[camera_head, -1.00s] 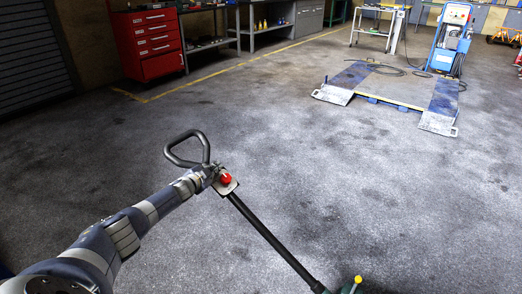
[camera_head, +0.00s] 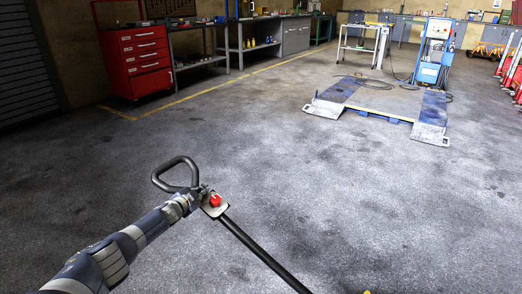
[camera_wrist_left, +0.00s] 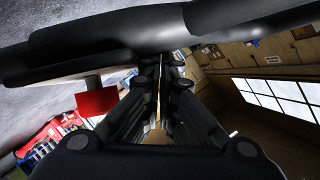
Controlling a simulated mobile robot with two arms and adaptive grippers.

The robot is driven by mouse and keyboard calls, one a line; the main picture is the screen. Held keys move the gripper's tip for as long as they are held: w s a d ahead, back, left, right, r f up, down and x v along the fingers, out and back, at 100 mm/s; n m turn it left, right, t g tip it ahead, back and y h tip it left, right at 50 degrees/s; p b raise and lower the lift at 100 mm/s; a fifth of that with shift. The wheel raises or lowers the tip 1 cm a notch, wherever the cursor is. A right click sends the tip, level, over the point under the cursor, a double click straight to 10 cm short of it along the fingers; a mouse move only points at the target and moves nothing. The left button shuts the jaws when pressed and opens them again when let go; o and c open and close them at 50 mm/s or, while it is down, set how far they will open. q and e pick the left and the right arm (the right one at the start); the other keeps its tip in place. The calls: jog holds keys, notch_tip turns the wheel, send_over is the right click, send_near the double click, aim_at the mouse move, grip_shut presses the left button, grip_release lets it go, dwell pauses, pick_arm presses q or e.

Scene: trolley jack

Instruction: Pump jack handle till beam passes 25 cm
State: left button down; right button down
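The jack's black handle ends in a loop (camera_head: 172,161) left of centre in the head view. Its shaft (camera_head: 262,257) runs down to the right and out of the bottom edge. A plate with a red knob (camera_head: 214,199) sits just below the loop. My left gripper (camera_head: 203,191) is at the lower side of the loop, beside the plate. In the left wrist view its fingers (camera_wrist_left: 158,75) are nearly together against the dark handle bar (camera_wrist_left: 130,35), and the red knob (camera_wrist_left: 97,102) is close at the left. The jack's body and beam are out of view, except a yellow tip (camera_head: 367,292). My right gripper is not in view.
Open concrete floor (camera_head: 240,140) surrounds the handle. A blue vehicle lift with ramps (camera_head: 430,133) lies at the far right. A red drawer cabinet (camera_head: 137,62) and workbenches (camera_head: 205,62) line the back wall.

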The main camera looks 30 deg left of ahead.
pick_arm(q)
jog(key=shift+a+f, duration=0.2)
jog(key=shift+a, duration=0.05)
jog(key=shift+s, duration=0.1)
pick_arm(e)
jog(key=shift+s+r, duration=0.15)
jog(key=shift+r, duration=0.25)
pick_arm(q)
jog(key=shift+r, duration=0.15)
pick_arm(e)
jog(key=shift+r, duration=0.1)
